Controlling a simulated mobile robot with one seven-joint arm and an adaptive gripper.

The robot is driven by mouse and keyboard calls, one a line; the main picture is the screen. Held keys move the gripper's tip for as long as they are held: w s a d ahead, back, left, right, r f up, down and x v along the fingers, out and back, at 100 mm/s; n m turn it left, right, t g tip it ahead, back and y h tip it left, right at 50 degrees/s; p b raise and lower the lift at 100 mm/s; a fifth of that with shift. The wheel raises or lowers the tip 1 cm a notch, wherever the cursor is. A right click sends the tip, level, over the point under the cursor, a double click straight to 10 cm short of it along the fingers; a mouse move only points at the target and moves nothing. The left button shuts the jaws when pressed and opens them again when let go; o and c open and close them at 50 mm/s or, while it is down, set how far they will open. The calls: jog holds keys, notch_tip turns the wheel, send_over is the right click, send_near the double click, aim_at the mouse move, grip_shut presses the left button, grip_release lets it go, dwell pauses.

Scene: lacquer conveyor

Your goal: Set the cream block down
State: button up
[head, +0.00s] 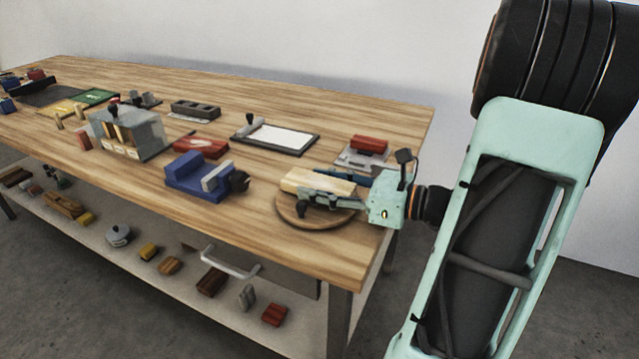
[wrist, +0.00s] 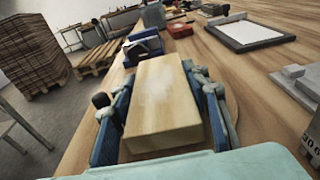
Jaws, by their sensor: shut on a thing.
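The cream block (head: 318,182) is a pale, wood-coloured rectangular block over the round wooden board (head: 290,216) near the right end of the table. My gripper (head: 330,190) is shut on it, reaching in from the right. In the wrist view the cream block (wrist: 162,105) lies lengthwise between the two blue fingers of my gripper (wrist: 165,115), one on each long side. The round board's edge (wrist: 232,105) shows to the right of the fingers. I cannot tell whether the block touches the board, as the fingers hide its underside.
A blue vise-like fixture (head: 190,178) stands left of the board. A red block (head: 369,144) on a grey base is behind it, and a white-sheeted tray (head: 280,138) lies farther back. The table's front edge is close to the board. Bare wood (head: 250,215) lies to its left.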

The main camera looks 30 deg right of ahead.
jog(key=shift+f, duration=0.45)
jog(key=o, duration=1.4)
